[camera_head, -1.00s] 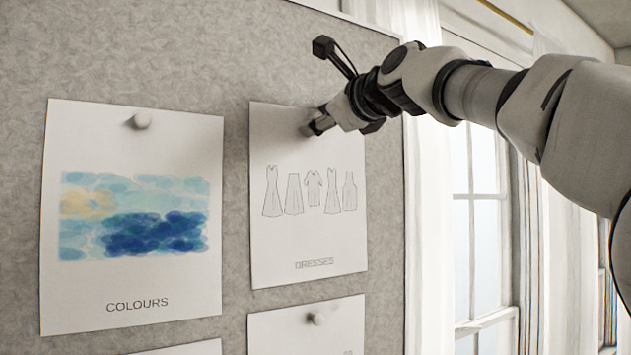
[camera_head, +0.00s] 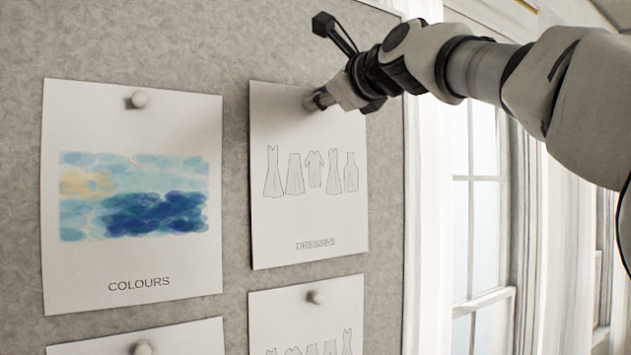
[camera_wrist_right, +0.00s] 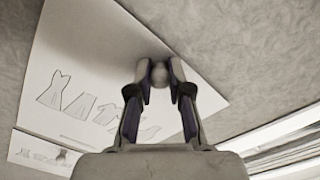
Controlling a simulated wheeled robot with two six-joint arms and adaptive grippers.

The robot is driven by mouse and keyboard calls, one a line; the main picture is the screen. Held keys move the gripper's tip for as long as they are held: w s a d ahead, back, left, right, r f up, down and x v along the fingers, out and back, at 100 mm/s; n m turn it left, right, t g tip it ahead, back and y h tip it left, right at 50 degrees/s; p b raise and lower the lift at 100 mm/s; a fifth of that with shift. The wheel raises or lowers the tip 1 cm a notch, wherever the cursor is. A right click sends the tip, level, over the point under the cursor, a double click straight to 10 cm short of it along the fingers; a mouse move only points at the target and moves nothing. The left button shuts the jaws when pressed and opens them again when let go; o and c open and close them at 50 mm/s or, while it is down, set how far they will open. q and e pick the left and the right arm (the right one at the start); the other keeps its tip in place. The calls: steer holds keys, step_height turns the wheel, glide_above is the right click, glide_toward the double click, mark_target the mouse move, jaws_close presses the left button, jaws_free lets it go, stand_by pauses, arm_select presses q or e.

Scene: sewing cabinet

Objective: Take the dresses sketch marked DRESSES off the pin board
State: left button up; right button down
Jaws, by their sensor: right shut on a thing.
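The dresses sketch (camera_head: 308,215) is a white sheet with several line-drawn dresses and the word DRESSES, hanging on the grey pin board (camera_head: 233,60). It also shows tilted in the right wrist view (camera_wrist_right: 85,60). My right gripper (camera_head: 318,99) is at the sheet's upper edge. In the right wrist view its fingers (camera_wrist_right: 160,76) are shut on the round pale pin head (camera_wrist_right: 160,73) at the top of the sheet. The pin is mostly hidden by the gripper in the head view. The sheet still lies against the board. My left gripper is not in view.
A COLOURS sheet (camera_head: 132,262) with a blue painting hangs to the left under its own pin (camera_head: 138,99). Another dress-drawing sheet (camera_head: 300,325) hangs just below, also pinned (camera_head: 316,297). A curtained window (camera_head: 482,220) is right of the board.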

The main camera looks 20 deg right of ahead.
steer(key=b+v, duration=0.1)
steer(key=v, duration=0.1)
steer(key=shift+s, duration=0.3)
stand_by(0.3)
